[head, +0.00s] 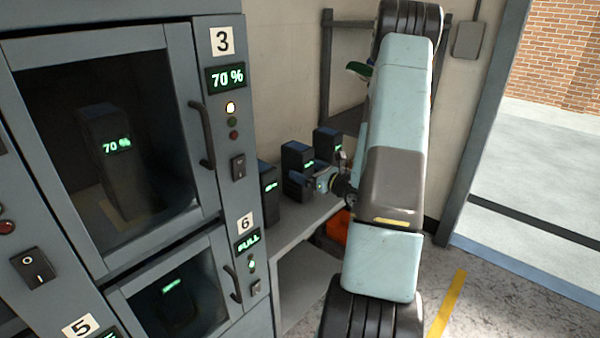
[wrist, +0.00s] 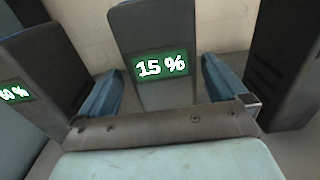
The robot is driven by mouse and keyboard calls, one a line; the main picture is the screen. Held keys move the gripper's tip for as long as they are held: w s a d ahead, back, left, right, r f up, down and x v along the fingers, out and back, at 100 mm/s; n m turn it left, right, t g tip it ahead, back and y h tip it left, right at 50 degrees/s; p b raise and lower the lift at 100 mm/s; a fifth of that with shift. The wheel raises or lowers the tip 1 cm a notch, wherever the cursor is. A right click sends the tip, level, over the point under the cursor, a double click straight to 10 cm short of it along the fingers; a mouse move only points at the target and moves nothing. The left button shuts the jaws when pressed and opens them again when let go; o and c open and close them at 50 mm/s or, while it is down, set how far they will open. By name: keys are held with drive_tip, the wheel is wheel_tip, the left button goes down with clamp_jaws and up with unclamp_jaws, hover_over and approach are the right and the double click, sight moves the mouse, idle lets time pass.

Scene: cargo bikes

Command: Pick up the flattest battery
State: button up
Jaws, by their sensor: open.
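In the wrist view a dark battery (wrist: 155,40) with a green display reading 15 % stands upright between the two fingers of my gripper (wrist: 163,85). The gripper is open, one finger on each side of this battery. A second battery (wrist: 38,65), its display partly cut off and ending in 0 %, stands to the left. A third (wrist: 287,60) stands to the right with no display in sight. In the head view several batteries stand on a shelf: one at the left (head: 268,180), one in the middle (head: 297,160) and one behind (head: 327,142). Their displays are too small to read there.
A grey charging cabinet (head: 205,130) fills the left. Its bay 3 holds a battery (head: 110,165) behind glass, reading 70 %; bay 6 reads FULL. The grey shelf (head: 290,225) has bare room at its front. An orange thing (head: 336,226) sits below it. Open floor lies right.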

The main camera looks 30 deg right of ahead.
drive_tip(key=x, duration=0.5)
drive_tip(key=shift+w+d, duration=0.15)
drive_tip(key=shift+d, duration=0.1)
drive_tip(key=shift+r, duration=0.1)
clamp_jaws()
idle(0.7)
